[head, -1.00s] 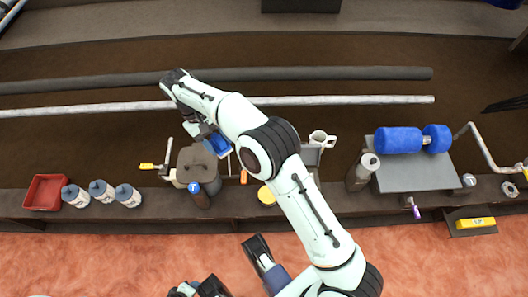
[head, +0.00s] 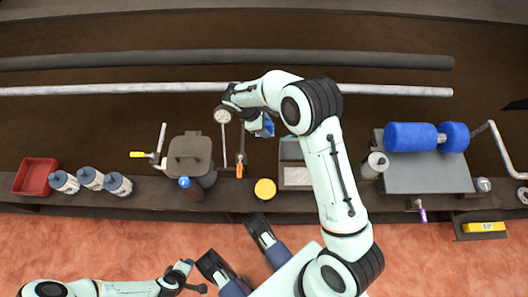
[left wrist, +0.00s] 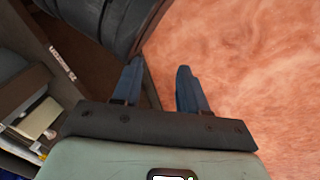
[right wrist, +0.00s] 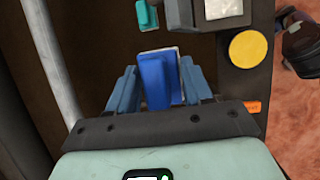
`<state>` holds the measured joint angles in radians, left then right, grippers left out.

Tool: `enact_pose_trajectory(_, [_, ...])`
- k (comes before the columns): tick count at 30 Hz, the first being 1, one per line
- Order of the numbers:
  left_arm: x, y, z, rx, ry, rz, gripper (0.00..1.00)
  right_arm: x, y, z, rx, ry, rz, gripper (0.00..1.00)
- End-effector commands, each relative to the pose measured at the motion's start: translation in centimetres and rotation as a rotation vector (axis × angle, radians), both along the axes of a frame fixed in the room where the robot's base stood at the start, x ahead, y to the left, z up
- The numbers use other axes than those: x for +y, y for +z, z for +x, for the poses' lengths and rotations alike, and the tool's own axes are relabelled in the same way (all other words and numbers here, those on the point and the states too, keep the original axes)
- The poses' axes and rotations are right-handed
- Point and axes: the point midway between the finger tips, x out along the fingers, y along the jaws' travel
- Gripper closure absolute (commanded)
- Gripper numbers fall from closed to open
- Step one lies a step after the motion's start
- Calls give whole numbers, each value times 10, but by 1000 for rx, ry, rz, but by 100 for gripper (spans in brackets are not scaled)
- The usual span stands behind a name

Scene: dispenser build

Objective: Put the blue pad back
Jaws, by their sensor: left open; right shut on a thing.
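The blue pad (right wrist: 156,80) is between the fingers of my right gripper (right wrist: 159,70), which is shut on it. In the head view the blue pad (head: 267,127) is partly hidden by my right gripper (head: 259,122), held over the back of the bench, left of my forearm. A grey open tray (head: 295,178) lies in front and to the right of it. My left gripper (head: 196,289) is low at the bottom edge; in the left wrist view its fingers are open and empty over the orange floor.
Left of the tray stand a yellow round tin (head: 265,190), an orange-handled tool (head: 240,170), a dial gauge (head: 222,116) and a lidded dark canister (head: 190,155). Right of it are a grey bottle (head: 374,166) and a blue roller (head: 411,137) on a grey plate.

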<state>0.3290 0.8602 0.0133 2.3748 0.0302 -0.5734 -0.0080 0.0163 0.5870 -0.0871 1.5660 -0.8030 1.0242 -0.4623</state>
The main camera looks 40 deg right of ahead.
Motion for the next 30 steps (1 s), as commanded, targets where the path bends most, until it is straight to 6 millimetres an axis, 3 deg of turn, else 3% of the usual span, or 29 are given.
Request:
enact_pose_trajectory(9, [6,-41,-45,151,10,-10,57,0,-86,-1,7,1,1,78])
enact_pose_trajectory(15, [9,-57,-72,241,17,-16,57,0,-131,0,4,0,0,78])
enact_pose_trajectory(25, [11,-64,-88,295,23,-19,57,0,-160,0,3,-1,0,78])
enact_pose_trajectory(30, [12,-71,-103,343,28,-23,57,0,-186,0,3,-2,0,78])
